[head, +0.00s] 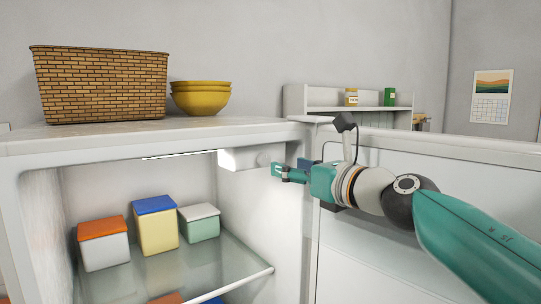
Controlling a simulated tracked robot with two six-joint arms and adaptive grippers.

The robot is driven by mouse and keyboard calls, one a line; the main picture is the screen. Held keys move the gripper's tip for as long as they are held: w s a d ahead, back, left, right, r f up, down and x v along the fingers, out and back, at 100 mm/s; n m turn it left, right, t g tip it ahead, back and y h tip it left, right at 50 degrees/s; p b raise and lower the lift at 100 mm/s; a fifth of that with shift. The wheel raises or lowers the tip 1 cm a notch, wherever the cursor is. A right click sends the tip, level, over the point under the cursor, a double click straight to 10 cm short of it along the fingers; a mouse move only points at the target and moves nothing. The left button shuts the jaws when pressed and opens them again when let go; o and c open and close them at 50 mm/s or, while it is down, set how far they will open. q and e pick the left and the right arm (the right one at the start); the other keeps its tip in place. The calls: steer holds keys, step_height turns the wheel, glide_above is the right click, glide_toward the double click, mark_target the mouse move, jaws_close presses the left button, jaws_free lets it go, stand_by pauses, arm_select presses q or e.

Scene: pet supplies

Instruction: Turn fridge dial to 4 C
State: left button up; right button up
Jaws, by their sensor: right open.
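The fridge (150,134) stands open, and its inside shows on the left. A white control housing (235,159) sits under its ceiling at the upper right of the inside. A pale round dial (263,159) shows on the housing; its markings are too small to read. My right gripper (279,171), teal and dark, reaches in from the right. Its open fingertips are just right of and slightly below the dial, with a small gap in the picture; I cannot tell whether they touch it. My left gripper is out of view.
A glass shelf (190,268) holds lidded containers with orange (101,227), blue (154,205) and white (199,212) lids. The open door (375,255) lies behind and below my right arm. A basket (100,85) and yellow bowls (200,100) stand on top.

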mark_target(266, 159)
steer(key=p+x, duration=0.2)
steer(key=x, duration=0.4)
steer(key=shift+a+r, duration=0.1)
steer(key=shift+r, duration=0.05)
steer(key=shift+x, duration=0.8)
steer(key=shift+c, duration=0.2)
steer(key=shift+p, duration=0.3)
jaws_close()
